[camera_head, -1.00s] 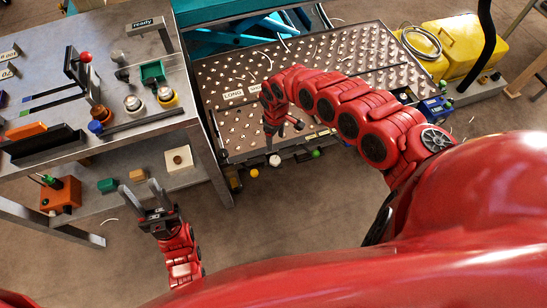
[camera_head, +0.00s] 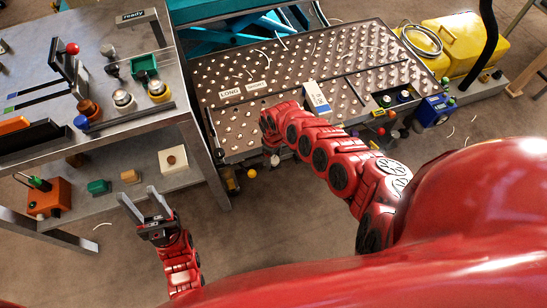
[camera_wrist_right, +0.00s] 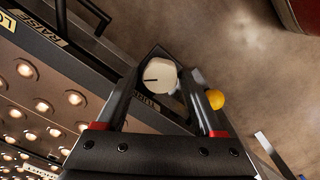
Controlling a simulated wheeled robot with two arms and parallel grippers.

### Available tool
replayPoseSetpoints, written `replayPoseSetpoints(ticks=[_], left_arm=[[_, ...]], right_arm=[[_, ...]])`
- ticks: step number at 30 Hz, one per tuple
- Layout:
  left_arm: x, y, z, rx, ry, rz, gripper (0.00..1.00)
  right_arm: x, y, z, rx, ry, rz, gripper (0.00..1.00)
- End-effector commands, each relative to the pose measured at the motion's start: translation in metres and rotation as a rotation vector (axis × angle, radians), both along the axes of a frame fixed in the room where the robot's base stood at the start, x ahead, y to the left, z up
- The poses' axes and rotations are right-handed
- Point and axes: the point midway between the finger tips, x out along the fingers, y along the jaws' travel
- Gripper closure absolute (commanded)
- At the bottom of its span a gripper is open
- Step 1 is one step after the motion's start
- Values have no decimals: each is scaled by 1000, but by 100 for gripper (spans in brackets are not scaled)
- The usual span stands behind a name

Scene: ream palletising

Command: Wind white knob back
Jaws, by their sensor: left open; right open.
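The white knob (camera_wrist_right: 158,76) is a round pale cap with a short dark mark on its left part, on the front edge of the roller table. In the right wrist view my right gripper (camera_wrist_right: 166,90) is open, with a finger on either side of the knob; I cannot tell whether they touch it. In the head view this gripper (camera_head: 271,156) is at the table's front edge and mostly covers the knob. My left gripper (camera_head: 138,200) is open and empty, below the grey workbench at the left.
A yellow knob (camera_wrist_right: 215,100) is close to the right finger. The roller table (camera_head: 240,75) has a white box (camera_head: 317,98) on it. The grey workbench (camera_head: 195,150) stands left, its lower shelf holding a green block (camera_head: 99,187). Floor between the arms is clear.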

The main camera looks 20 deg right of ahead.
Motion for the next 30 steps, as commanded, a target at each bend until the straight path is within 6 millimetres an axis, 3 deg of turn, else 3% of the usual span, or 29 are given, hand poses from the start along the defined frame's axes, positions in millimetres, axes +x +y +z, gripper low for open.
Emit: replayPoseSetpoints(ticks=[2,13,23,30], left_arm=[[0,0,0,0,0,0,50],[0,0,0,0,0,0,50],[0,0,4,0,0,0,50],[0,0,13,0,0,0,50]], right_arm=[[0,0,0,0,0,0,31],[0,0,0,0,0,0,97],[0,1,1,1,0,-46,99],[0,1,3,1,-1,-192,99]])
